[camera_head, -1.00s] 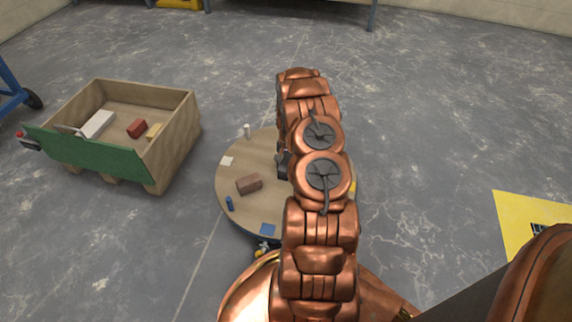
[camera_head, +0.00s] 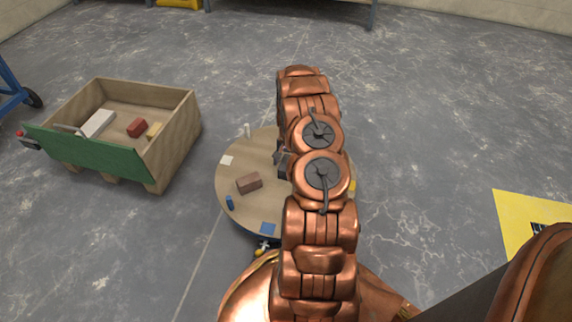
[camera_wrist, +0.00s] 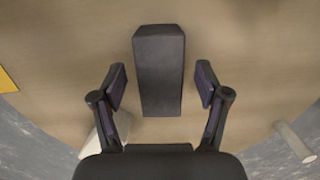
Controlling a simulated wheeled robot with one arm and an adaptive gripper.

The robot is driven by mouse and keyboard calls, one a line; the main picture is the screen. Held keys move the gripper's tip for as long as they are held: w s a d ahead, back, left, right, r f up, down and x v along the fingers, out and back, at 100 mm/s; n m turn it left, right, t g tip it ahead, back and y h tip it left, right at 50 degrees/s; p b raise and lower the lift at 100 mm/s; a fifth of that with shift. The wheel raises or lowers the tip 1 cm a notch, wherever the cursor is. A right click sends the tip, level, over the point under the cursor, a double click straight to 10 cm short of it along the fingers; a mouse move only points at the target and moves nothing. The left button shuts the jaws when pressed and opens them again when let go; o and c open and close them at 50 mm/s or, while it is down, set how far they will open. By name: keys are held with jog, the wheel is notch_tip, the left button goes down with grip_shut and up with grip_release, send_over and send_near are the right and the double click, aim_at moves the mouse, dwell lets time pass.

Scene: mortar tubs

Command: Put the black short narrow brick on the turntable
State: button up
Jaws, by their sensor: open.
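The black short narrow brick (camera_wrist: 160,75) is in the wrist view, over the round wooden top of the turntable (camera_wrist: 235,85). It lies between the two fingers of my gripper (camera_wrist: 161,86), which are open with a gap on each side of it. Whether the brick rests fully on the top is hard to judge from above. In the head view the turntable (camera_head: 238,206) stands in the middle, partly covered by my arm. The gripper (camera_head: 281,157) shows only in part beside the arm there, and the black brick cannot be made out.
On the turntable are a brown brick (camera_head: 249,183), a white cylinder (camera_head: 247,130), a white piece (camera_head: 226,160), a blue cylinder (camera_head: 229,202) and a blue square (camera_head: 268,228). A wooden crate (camera_head: 183,130) with a green front holds several bricks at left.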

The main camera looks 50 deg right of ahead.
notch_tip(320, 180, up, 10)
jog(key=d, duration=0.1)
jog(key=w+a+r+n+p, duration=0.15)
jog(key=a+r+p, duration=0.4)
jog(key=r, duration=0.75)
jog(key=a+r+n+p, duration=0.2)
jog(key=a+r+p, duration=0.4)
jog(key=r, duration=0.6)
jog(key=s+a+r+n+p, duration=0.2)
jog(key=s+a+r+p, duration=0.15)
jog(key=a+r, duration=0.5)
jog(key=s+a+r+n+p, duration=0.15)
jog(key=a+r+p, duration=0.4)
jog(key=r, duration=0.65)
jog(key=s+a+r+n+p, duration=0.2)
jog(key=s+a+r+p, duration=0.3)
jog(key=s+r, duration=0.3)
jog(key=s+a+r+n+h+p, duration=0.1)
jog(key=s+a+r+n+p, duration=0.1)
jog(key=s+a+r+p, duration=0.3)
jog(key=s+a+r+n+g+p, duration=0.1)
jog(key=s+a+r+n+p, duration=0.1)
jog(key=s+a+r+p, duration=0.3)
jog(key=s+r+p, duration=0.3)
jog(key=s+r, duration=0.2)
jog(key=s, duration=0.2)
jog(key=shift+a+r+h, duration=0.25)
jog(key=shift+r+h, duration=0.05)
